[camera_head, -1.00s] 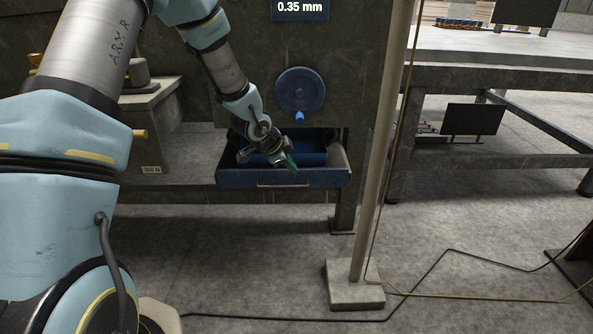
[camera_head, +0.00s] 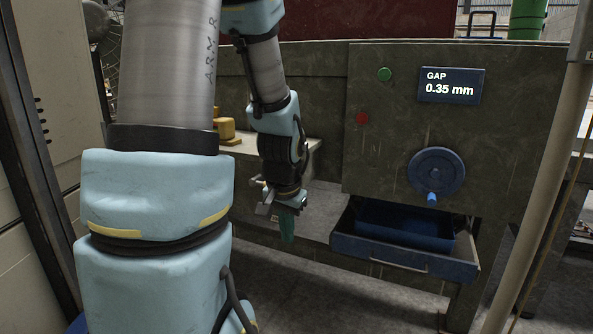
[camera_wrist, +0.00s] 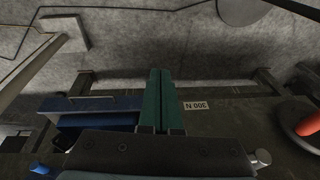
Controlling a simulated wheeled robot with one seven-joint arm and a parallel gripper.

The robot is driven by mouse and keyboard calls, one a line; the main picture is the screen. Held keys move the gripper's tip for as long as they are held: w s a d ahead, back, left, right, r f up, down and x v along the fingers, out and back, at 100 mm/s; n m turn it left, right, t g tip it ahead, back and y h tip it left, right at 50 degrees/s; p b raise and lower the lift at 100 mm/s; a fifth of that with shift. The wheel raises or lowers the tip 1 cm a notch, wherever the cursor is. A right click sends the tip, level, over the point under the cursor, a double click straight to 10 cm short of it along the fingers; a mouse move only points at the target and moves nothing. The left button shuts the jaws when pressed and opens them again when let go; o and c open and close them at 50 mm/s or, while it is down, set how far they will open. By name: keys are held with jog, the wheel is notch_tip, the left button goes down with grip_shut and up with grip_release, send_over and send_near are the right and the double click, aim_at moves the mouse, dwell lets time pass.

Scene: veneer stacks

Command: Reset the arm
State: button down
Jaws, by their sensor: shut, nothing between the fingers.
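My gripper (camera_head: 287,226) hangs pointing down in the head view, left of the open blue drawer (camera_head: 400,259). Its green fingers are together with nothing between them. In the wrist view the two green fingers (camera_wrist: 158,100) lie side by side, touching. My arm reaches down from the top of the head view and bends at the wrist.
A machine panel holds a display (camera_head: 451,86) reading GAP 0.35 mm, a blue handwheel (camera_head: 437,171), a green button (camera_head: 384,74) and a red button (camera_head: 362,118). A pale post (camera_head: 540,170) stands at right. A yellow block (camera_head: 227,129) sits behind my arm. Floor below is clear.

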jog(key=s+a+r+n+g+p, duration=0.1)
jog(key=s+a+r+n, duration=0.2)
jog(key=s+a+n, duration=0.3)
notch_tip(320, 180, up, 18)
jog(key=d+m+p, duration=0.1)
jog(key=p, duration=1.7)
jog(key=shift+s+f, duration=0.15)
jog(key=shift+s, duration=0.15)
jog(key=shift+d, duration=0.1)
